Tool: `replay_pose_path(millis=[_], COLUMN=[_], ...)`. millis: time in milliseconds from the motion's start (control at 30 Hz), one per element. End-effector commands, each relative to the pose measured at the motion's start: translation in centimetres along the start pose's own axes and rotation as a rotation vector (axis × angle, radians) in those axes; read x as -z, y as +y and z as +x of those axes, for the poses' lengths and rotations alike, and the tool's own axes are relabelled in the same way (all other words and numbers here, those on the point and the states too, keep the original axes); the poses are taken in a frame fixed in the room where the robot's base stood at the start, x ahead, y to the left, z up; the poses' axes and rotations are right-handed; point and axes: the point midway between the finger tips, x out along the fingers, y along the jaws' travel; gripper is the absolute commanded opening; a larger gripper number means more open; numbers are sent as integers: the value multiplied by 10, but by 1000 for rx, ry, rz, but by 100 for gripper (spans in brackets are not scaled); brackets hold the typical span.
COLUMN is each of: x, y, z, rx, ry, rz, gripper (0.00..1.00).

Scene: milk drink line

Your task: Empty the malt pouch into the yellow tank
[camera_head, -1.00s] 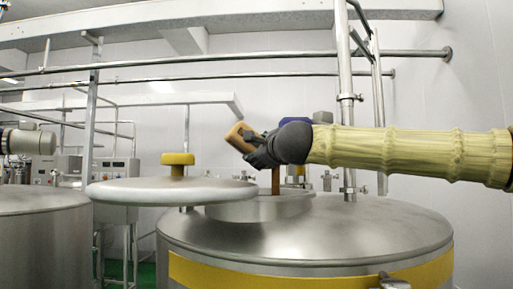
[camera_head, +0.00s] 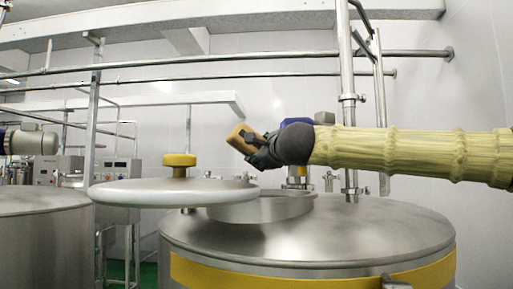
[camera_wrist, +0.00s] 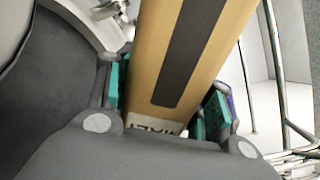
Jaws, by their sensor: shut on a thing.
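The malt pouch (camera_head: 242,139) is tan and tilted, held in the air above the open hatch collar (camera_head: 270,209) of the tank with the yellow band (camera_head: 230,275). My gripper (camera_head: 256,149) is shut on the pouch. In the wrist view the pouch (camera_wrist: 155,60) shows a dark stripe and a partly hidden label near the green finger pads of my gripper (camera_wrist: 165,105). No stream shows below the pouch. The pouch's mouth and the tank's inside are hidden.
The round lid (camera_head: 140,193) with its yellow knob (camera_head: 179,160) is swung to the left of the hatch. A vertical pipe (camera_head: 347,110) stands behind my arm. Another steel tank (camera_head: 40,235) stands at the left.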

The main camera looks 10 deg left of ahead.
Motion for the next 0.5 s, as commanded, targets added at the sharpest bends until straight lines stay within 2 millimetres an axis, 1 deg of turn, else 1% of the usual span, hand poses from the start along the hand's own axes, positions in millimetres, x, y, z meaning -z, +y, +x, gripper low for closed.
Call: replay_pose_path(millis=[100, 500], x=[-5, -11], y=[-6, -15], z=[0, -1], rx=[0, 0], ry=[-1, -1], rz=[-56, -359], gripper=[8, 8])
